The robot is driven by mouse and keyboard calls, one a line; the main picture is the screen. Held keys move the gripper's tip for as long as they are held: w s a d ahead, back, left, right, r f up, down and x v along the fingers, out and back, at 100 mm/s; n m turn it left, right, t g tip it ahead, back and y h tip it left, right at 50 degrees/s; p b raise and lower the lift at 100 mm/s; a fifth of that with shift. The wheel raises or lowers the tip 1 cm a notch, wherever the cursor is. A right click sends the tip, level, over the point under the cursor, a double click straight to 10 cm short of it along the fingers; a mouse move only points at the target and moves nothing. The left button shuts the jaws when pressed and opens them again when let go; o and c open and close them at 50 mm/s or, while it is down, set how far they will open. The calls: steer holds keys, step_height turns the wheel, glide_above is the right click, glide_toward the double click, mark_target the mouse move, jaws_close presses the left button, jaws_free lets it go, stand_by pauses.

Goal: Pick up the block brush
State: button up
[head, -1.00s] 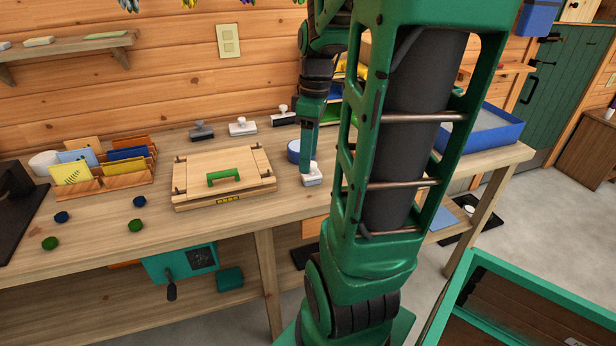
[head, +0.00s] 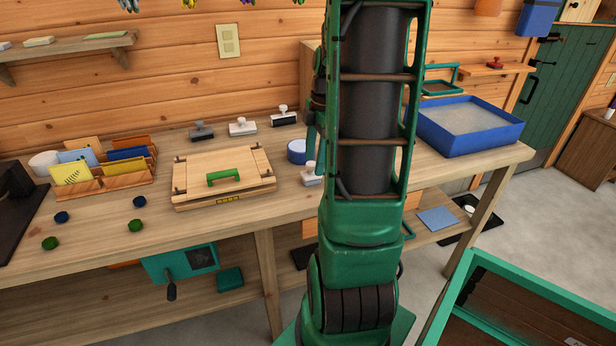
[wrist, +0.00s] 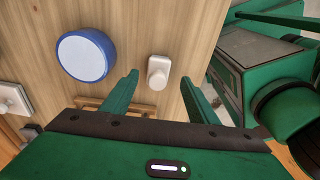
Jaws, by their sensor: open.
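A small white block with a raised knob, which looks like the block brush (head: 309,178), stands upright on the workbench (head: 160,240), beside a blue round tub (head: 297,150). My arm partly covers its right side in the head view. In the wrist view the white block (wrist: 158,74) lies between the lines of my two green fingers, apart from both. My gripper (wrist: 159,90) is open and empty, pointing down over the bench. In the head view it is mostly hidden behind my arm.
The blue-rimmed tub (wrist: 86,55) is close to the left finger. Several handled blocks, one white (head: 243,127), stand behind. A blue tray (head: 470,128) sits at the right end.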

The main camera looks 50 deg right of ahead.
mark_target(312, 163)
steer(key=f, duration=0.3)
steer(key=w+f, duration=0.1)
steer(key=f, duration=0.1)
steer(key=shift+a, duration=0.35)
steer(key=c, duration=1.3)
steer(key=shift+o, duration=0.2)
